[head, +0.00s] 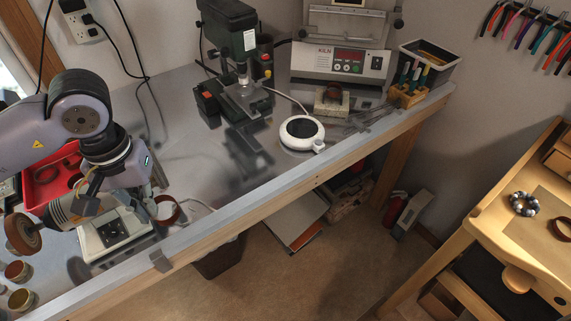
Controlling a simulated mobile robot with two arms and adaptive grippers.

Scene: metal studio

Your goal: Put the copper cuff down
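The copper cuff (167,209), a reddish-brown open ring, shows at the left part of the metal bench (215,165), near its front edge. My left gripper (153,205) reaches down from the left, and its dark fingers meet the cuff's left side. It appears shut on the cuff's wall, though the fingertips are small and partly hidden. I cannot tell whether the cuff touches the bench top. My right gripper is not in view.
A white device with a dark plate (113,230), a polishing motor (75,212) and a red tray (50,182) crowd the cuff's left. A round white device (301,132), drill press (236,70) and kiln (343,62) stand farther right. The mid-bench is mostly clear.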

